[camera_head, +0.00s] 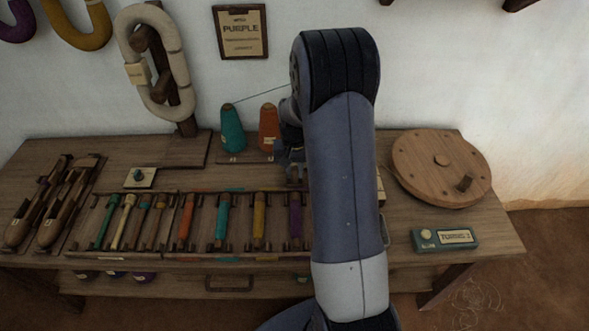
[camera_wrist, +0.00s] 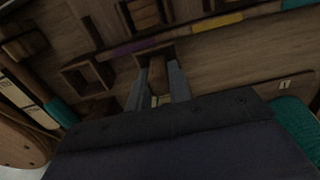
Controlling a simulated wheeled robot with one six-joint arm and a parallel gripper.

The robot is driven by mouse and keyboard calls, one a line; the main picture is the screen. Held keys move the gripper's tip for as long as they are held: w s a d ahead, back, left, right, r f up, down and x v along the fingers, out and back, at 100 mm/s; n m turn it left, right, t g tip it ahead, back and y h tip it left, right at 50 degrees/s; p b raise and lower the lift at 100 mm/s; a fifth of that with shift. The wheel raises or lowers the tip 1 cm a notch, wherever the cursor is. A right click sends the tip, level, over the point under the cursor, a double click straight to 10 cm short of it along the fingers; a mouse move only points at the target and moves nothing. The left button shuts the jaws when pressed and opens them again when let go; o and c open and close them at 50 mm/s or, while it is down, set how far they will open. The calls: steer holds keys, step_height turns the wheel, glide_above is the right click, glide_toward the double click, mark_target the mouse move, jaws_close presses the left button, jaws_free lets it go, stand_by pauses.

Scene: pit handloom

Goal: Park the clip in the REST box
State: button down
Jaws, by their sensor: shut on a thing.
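In the wrist view, my gripper (camera_wrist: 158,90) is shut on a small brown wooden clip (camera_wrist: 157,72). The clip's far end overlaps a small dark-framed wooden box (camera_wrist: 140,62); I cannot tell whether it is inside or above it. Another small open wooden box (camera_wrist: 66,78) lies to the left. I can read no REST label on either box. In the head view, my gripper (camera_head: 293,170) is low over the back of the bench, partly hidden by my arm. The clip and both boxes cannot be made out there.
The bench (camera_head: 165,151) carries a rack of coloured bobbins (camera_head: 220,222) in front. Teal (camera_head: 232,128) and orange (camera_head: 268,128) cones stand behind. A round wooden disc (camera_head: 425,160) and a teal-grey labelled box (camera_head: 444,240) are at right. Shuttles (camera_head: 62,210) lie at left.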

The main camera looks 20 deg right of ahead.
steer(key=c, duration=0.9)
jaws_free()
step_height(320, 180, up, 8)
steer(key=p, duration=0.6)
